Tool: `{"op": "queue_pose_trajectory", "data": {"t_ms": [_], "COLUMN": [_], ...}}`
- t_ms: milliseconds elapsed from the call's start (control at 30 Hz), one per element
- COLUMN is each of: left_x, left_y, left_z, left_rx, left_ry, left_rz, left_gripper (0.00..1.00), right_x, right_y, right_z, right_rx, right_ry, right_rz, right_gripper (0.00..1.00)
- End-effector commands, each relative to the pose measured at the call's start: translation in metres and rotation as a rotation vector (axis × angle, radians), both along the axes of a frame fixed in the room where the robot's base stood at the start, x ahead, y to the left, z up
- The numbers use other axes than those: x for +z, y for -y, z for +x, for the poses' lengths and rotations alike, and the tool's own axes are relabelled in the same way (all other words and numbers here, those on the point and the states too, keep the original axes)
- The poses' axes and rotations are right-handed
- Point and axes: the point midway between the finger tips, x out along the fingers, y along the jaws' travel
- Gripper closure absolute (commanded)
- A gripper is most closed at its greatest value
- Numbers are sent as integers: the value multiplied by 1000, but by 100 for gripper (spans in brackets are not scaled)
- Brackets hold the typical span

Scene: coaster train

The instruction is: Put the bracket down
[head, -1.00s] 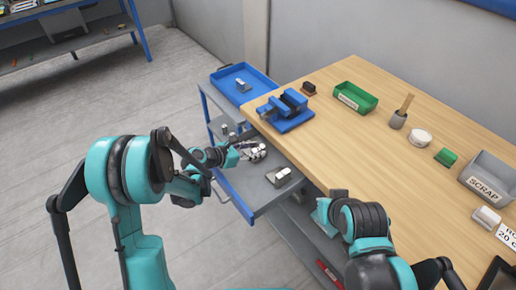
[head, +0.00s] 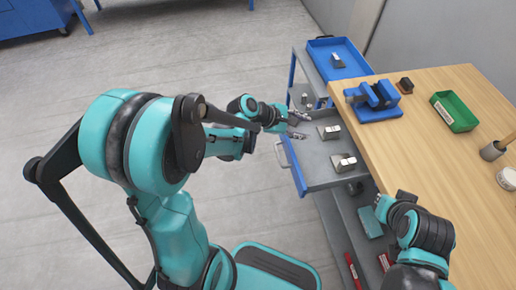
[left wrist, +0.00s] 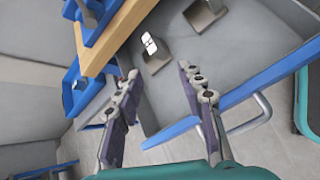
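A metal bracket (head: 329,131) with a pale top sits in the grey drawer (head: 318,176). A second similar bracket (head: 343,162) sits nearer the drawer's front. My left gripper (head: 300,126) is open and empty, over the drawer's left part, to the left of the first bracket and apart from it. In the left wrist view the open fingers (left wrist: 160,105) are wide apart, with one bracket (left wrist: 155,60) beyond them and another (left wrist: 203,14) at the top edge.
A blue tray (head: 319,47) holding a grey part (head: 337,60) tops the cart. The wooden bench (head: 440,150) carries a blue vise (head: 373,103) and a green bin (head: 455,111). The bench edge runs along the drawer's right side. Floor left of the drawer is clear.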

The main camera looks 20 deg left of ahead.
Motion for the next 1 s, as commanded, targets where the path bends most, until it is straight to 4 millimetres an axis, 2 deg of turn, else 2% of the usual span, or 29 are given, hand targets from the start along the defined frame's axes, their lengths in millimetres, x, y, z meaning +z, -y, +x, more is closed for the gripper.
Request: {"op": "queue_pose_trajectory", "data": {"t_ms": [33,200,400,500,700,1000], "left_x": [10,31,46,49,51,52], "left_y": [-3,-23,-54,-69,-87,-91], "left_z": [-16,-67,-129,-153,-179,-182], "left_rx": [-67,-352,-743,-925,-1149,-1188], "left_ry": [56,247,421,475,522,528], "left_rz": [115,546,1023,1212,1421,1456], "left_gripper": [61,61,61,61,61,61], "right_x": [0,0,0,0,0,0], "right_y": [0,0,0,0,0,0], "right_z": [0,0,0,0,0,0], "right_rx": [0,0,0,0,0,0], "right_ry": [0,0,0,0,0,0], "right_rz": [0,0,0,0,0,0], "right_gripper": [100,100,100,100,100,100]}}
